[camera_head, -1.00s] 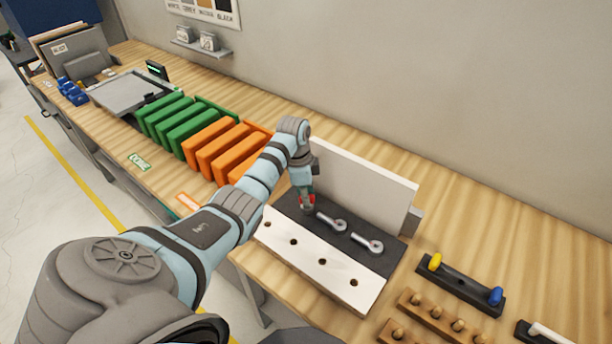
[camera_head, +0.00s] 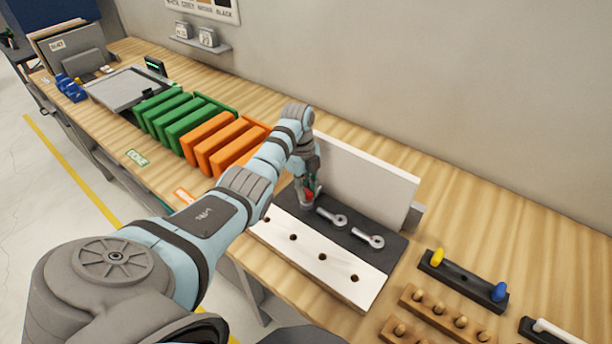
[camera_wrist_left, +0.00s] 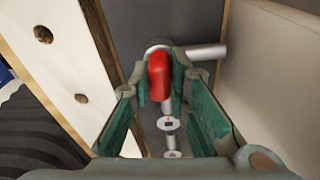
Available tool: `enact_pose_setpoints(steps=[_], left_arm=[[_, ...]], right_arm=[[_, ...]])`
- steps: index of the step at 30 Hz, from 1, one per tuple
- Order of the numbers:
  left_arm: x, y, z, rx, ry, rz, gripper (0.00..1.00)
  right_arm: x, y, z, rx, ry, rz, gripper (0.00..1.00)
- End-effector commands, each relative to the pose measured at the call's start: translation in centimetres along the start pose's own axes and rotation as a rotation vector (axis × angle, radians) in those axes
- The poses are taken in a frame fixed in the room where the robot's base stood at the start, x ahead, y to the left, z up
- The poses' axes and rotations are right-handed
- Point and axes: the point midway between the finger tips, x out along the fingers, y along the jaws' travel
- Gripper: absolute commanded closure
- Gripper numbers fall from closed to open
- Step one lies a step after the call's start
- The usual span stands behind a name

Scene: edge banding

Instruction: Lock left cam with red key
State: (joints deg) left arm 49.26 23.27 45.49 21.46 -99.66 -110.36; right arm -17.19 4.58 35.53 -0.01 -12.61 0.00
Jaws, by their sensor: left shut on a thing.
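My left gripper (camera_head: 308,190) is over the left end of the dark strip on the white-edged fixture. In the left wrist view its green-padded fingers (camera_wrist_left: 162,85) are on either side of the red key (camera_wrist_left: 160,76), and it is shut on the key. The key's red part also shows in the head view (camera_head: 311,196). The left cam (camera_wrist_left: 205,52) is right at the key's far end, with its metal arm pointing right in the wrist view. Its centre is partly hidden by the key. Two other metal cams, the middle one (camera_head: 332,217) and the right one (camera_head: 368,239), lie along the strip.
A pale upright panel (camera_head: 365,175) stands close behind the strip. The white front board (camera_head: 305,249) has several holes. At the right is a black holder (camera_head: 462,283) with yellow and blue keys. Orange panels (camera_head: 235,153) stand left of the arm.

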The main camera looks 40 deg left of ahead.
Motion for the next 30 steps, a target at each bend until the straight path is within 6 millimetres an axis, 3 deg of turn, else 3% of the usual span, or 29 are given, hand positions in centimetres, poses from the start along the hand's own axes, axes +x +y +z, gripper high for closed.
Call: enact_pose_setpoints(steps=[5, 16, 30], left_arm=[[-0.1, 0.1, 0.1, -0.003, -0.002, 0.002, 1.0], [-2.4, 0.1, -0.2, -0.005, -0.002, 0.001, 1.0], [-4.8, 0.0, -0.6, -0.004, 0.0, 0.0, 1.0]], right_arm=[[-0.2, 0.0, 0.0, 0.0, 0.0, 0.0, 0.6], [-2.3, 0.2, -0.2, 0.0, 0.0, 0.0, 0.6], [-1.9, 0.1, -0.2, 0.0, 0.0, 0.0, 0.6]])
